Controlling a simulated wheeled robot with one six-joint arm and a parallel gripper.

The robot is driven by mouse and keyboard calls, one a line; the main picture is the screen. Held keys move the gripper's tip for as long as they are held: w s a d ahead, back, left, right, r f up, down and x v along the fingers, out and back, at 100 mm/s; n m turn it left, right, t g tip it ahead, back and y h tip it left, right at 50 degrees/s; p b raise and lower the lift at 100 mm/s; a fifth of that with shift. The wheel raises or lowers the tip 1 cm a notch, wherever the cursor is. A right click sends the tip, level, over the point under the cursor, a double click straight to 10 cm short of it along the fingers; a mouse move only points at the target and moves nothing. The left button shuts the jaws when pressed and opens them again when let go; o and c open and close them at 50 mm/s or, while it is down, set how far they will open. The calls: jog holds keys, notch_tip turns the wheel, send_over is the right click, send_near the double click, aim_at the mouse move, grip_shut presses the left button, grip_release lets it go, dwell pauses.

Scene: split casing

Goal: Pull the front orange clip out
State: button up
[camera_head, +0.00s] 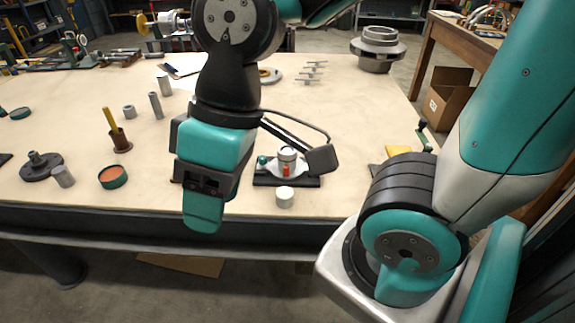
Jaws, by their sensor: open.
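A small pale split casing (276,168) stands on a dark base plate (312,182) near the front edge of the table. A small orange clip (286,170) shows upright on its near side, below a round whitish top. No other orange clip can be made out. My gripper (320,159) is open, with a grey fingertip block at the end of thin dark links, just right of and seemingly above the casing. The other fingertip is not clearly visible. I cannot tell whether the block touches the casing. The clip is not held.
A short white cylinder (285,197) stands in front of the plate. An orange-topped teal dish (112,177), a brown holder (120,140) and grey metal parts are at left. Several small metal pins (312,72) and a grey flanged part (377,48) lie behind.

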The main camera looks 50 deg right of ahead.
jog(key=shift+c, duration=0.3)
jog(key=shift+w+d, duration=0.15)
jog(key=shift+c, duration=0.6)
jog(key=m+h+b, duration=0.2)
jog(key=m+h, duration=0.2)
jog(key=m, duration=1.3)
send_over(286, 167)
notch_tip(286, 167, down, 8)
jog(key=r, duration=0.1)
notch_tip(286, 167, down, 18)
jog(key=shift+p, duration=0.3)
jog(key=shift+r, duration=0.1)
grip_shut()
